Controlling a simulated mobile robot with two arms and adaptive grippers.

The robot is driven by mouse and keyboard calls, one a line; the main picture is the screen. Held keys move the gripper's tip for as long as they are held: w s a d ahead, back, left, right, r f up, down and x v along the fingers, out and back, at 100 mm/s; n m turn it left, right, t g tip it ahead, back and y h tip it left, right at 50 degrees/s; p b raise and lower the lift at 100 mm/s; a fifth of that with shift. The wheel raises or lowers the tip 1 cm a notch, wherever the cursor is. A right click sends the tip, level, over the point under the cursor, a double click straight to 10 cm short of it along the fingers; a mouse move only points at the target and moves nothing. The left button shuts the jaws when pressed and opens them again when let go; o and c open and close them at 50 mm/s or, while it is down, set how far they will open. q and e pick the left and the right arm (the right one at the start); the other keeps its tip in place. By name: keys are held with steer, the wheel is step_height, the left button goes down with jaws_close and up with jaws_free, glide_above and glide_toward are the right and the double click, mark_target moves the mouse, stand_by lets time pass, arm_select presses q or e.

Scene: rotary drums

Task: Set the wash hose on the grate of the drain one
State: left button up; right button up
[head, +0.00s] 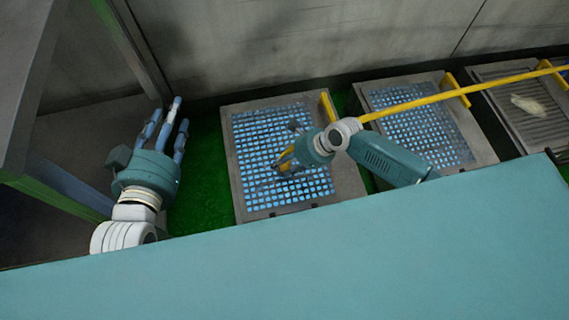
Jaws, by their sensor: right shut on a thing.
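The wash hose (410,102) is long, thin and yellow. It runs from behind my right wrist to the right edge of the head view. My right gripper (283,163) is over the left grate (260,195), a pale blue mesh in a grey square frame. It is shut on a yellow part of the hose, mostly hidden by the fingers. I cannot tell whether the hose end touches the mesh. My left gripper (170,118) is open and empty, left of that grate, with its fingers spread.
A second blue mesh grate (440,145) lies to the right, with the hose crossing above it. Further right is a slatted grate (505,115) with a pale lump. Yellow brackets (455,88) stand at the frames' corners. A teal surface (300,270) fills the front. A concrete wall (300,45) is behind.

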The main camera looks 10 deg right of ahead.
steer(key=shift+f, duration=0.1)
stand_by(0.3)
steer(key=o, duration=1.3)
